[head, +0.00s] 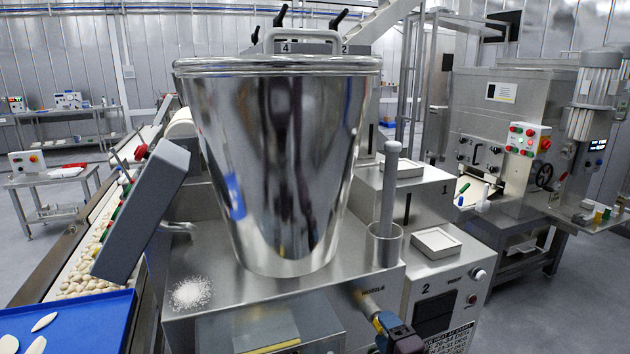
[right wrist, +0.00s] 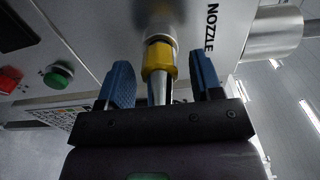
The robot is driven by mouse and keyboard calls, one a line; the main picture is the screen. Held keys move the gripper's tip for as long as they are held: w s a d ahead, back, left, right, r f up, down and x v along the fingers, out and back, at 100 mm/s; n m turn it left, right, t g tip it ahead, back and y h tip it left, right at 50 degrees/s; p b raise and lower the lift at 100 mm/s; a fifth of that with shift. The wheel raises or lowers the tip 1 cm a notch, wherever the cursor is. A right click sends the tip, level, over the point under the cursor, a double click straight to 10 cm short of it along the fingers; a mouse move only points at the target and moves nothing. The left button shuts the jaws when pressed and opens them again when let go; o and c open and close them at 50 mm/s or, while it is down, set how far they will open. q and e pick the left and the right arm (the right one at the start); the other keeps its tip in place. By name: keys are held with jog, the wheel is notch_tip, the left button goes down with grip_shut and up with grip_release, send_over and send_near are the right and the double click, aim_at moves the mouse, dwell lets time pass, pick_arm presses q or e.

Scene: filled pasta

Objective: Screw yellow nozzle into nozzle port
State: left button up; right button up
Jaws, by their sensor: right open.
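The yellow nozzle (right wrist: 159,62) has a yellow collar and a metal tube. In the right wrist view its collar end meets the round metal nozzle port (right wrist: 157,38) beside the word NOZZLE, in line with it. I cannot tell how deep it sits. My right gripper (right wrist: 161,74) is open, with one blue finger on each side of the nozzle and gaps between. In the head view the right gripper (head: 386,327) is at the machine's lower front, and the nozzle shows small beside it. My left gripper is not in view.
A large steel hopper (head: 280,160) stands on the machine above the port. A steel cup (head: 384,245) holding a rod stands on its right. A white powder patch (head: 191,293) lies on the machine top. A blue tray (head: 85,318) is at lower left, beside a conveyor of pasta.

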jog(key=c, duration=1)
jog(key=shift+r+m+p, duration=0.15)
jog(key=shift+m+p, duration=0.2)
jog(key=shift+m, duration=0.45)
jog(key=m+p, duration=0.2)
jog(key=m, duration=0.5)
jog(key=shift+r+p, duration=0.1)
jog(key=shift+p, duration=0.3)
jog(key=m, duration=0.2)
jog(key=shift+m+p, duration=0.3)
jog(key=shift+p, duration=0.1)
jog(key=shift+f, duration=0.25)
